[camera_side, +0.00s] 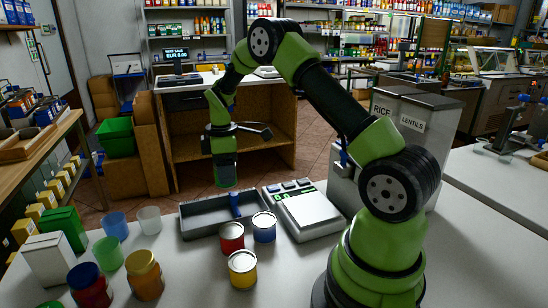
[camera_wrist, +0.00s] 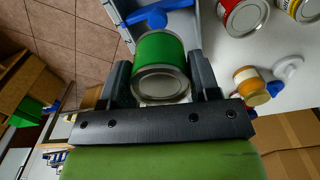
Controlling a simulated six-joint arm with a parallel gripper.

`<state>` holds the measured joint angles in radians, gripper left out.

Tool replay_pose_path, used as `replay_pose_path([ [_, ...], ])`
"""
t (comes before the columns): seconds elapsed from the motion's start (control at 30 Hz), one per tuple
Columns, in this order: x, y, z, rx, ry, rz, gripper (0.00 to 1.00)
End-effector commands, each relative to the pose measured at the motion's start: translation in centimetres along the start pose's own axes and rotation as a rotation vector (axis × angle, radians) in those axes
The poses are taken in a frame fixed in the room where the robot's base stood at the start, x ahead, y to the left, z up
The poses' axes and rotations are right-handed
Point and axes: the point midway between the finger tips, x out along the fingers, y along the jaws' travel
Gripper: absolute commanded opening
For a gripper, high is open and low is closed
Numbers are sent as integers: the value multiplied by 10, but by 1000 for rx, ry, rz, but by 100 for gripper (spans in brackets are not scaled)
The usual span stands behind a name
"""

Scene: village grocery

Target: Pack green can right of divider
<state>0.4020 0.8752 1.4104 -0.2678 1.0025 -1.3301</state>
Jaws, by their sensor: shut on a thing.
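My gripper (camera_side: 224,160) is shut on the green can (camera_side: 226,176), holding it in the air around the tray's far edge in the side view. In the wrist view the green can (camera_wrist: 160,50) sits between the two dark fingers of my gripper (camera_wrist: 160,75). The grey tray (camera_side: 197,233) lies on the white counter. Its blue divider (camera_side: 235,205) stands inside, slightly right of and below the can in the side view. The blue divider (camera_wrist: 157,18) also shows just beyond the can in the wrist view. The can hides part of the tray there.
A red can (camera_side: 231,238), a blue can (camera_side: 264,227) and a yellow can (camera_side: 242,269) stand in front of the tray. A scale (camera_side: 308,215) is to its right. Cups (camera_side: 149,219) and jars (camera_side: 144,275) are at left.

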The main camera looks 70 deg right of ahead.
Motion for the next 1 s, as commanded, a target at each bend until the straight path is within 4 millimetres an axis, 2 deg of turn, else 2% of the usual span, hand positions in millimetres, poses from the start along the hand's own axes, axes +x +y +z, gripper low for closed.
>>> replay_pose_path([
  [0.03,5,-2,-17,-40,0,0,25],
  [0.1,10,-5,-34,-79,0,2,25],
  [0.23,15,-8,-51,-118,1,2,25],
  [0.47,30,-9,-55,-127,1,1,25],
  [0.8,68,-9,-54,-125,2,1,25],
  [1.0,82,-9,-54,-124,1,1,25],
])
